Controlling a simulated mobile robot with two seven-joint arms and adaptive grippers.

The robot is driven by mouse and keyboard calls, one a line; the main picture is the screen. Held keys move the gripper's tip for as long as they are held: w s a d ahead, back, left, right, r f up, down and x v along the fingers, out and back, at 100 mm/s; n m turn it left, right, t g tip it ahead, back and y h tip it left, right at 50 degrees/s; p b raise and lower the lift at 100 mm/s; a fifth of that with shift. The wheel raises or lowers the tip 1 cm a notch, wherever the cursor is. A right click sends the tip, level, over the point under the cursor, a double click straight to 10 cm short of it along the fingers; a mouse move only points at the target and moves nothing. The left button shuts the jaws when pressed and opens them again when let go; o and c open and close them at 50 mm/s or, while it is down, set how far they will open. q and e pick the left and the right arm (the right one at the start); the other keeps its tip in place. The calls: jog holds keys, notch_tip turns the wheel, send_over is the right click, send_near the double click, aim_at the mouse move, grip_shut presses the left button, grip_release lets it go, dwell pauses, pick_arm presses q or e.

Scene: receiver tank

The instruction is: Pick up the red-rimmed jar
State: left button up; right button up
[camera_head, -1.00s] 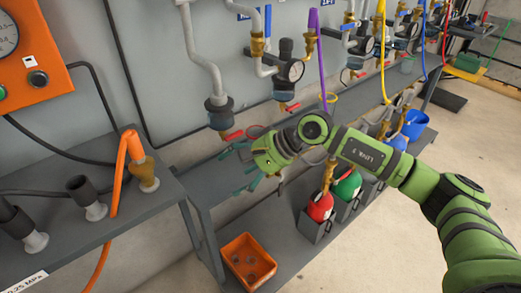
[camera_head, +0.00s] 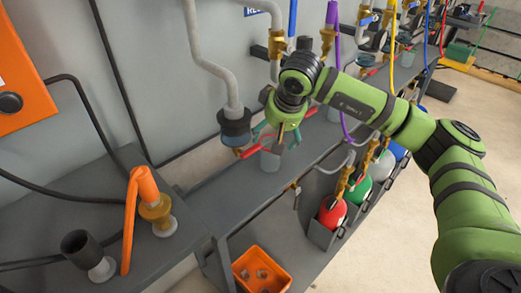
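A small greyish jar (camera_head: 270,159) stands on the grey bench shelf, below and between the first and second pipe outlets. Its rim is partly covered by my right gripper, and I cannot clearly tell the rim's colour. My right gripper (camera_head: 277,139) points down just above the jar, with its teal fingers spread apart at the jar's top. I cannot tell whether the fingers touch it. My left gripper is not in view.
A pipe outlet with a red handle (camera_head: 248,152) hangs close left of the gripper. An orange bin (camera_head: 285,277) and a red cylinder (camera_head: 331,214) are below. An orange hose (camera_head: 131,225) stands at left.

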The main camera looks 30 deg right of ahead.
jog(key=shift+s+d+f, duration=0.1)
jog(key=shift+f, duration=0.15)
jog(key=x, duration=0.5)
jog(key=shift+w+f+b, duration=0.15)
jog(key=shift+w+b, duration=0.2)
jog(key=shift+b, duration=0.05)
jog(key=shift+w+f, duration=0.2)
jog(key=shift+f, duration=0.15)
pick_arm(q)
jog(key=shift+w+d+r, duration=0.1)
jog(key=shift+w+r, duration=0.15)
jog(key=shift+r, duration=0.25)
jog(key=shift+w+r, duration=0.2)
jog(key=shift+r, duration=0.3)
pick_arm(e)
jog(key=c, duration=1.1)
